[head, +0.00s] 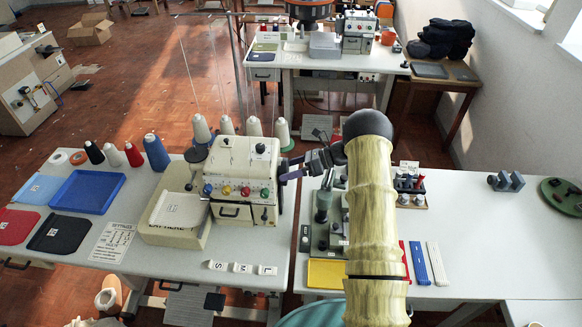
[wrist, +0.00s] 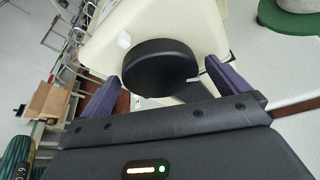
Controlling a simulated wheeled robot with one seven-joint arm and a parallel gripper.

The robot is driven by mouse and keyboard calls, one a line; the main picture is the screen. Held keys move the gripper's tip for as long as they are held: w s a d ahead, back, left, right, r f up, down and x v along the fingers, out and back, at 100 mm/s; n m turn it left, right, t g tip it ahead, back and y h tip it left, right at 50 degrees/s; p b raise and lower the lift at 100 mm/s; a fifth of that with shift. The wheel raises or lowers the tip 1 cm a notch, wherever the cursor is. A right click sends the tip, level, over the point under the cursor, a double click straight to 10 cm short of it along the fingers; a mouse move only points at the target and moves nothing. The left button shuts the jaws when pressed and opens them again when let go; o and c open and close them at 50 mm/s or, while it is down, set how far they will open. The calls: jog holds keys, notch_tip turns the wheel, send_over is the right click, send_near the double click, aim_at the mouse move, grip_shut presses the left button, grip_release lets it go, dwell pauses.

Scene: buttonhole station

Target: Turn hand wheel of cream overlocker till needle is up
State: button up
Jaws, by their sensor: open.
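The cream overlocker (head: 240,172) stands on the left table, with coloured dials on its front and thread cones behind it. Its black hand wheel (wrist: 160,68) shows in the wrist view on the side of the cream body (wrist: 150,28). In the head view the wheel is mostly hidden at the machine's right side. My gripper (head: 284,168) is beside that right side. In the wrist view its two purple fingers (wrist: 158,82) are apart, one to each side of the wheel, with no clear contact visible. The needle is too small to make out.
S, M and L tags (head: 242,268) stand along the table's front. The right table (head: 480,235) holds a grey fixture and coloured strips. Another machine (head: 357,32) stands behind.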

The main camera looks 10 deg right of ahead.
jog(key=c, duration=0.9)
jog(key=shift+b, duration=0.45)
jog(key=n+t+b, duration=0.2)
jog(key=n+b, duration=0.1)
jog(key=b, duration=0.4)
jog(key=n+t+h+b, duration=0.1)
jog(key=n+t+b, duration=0.1)
jog(key=b, duration=0.4)
jog(key=s+n+t+b, duration=0.1)
jog(key=n+t+b, duration=0.1)
jog(key=n+b, duration=0.2)
jog(key=shift+s+a+f+h+b, duration=0.15)
jog(key=shift+f+h+b, duration=0.2)
jog(key=shift+b, duration=1.45)
jog(key=shift+r, duration=0.15)
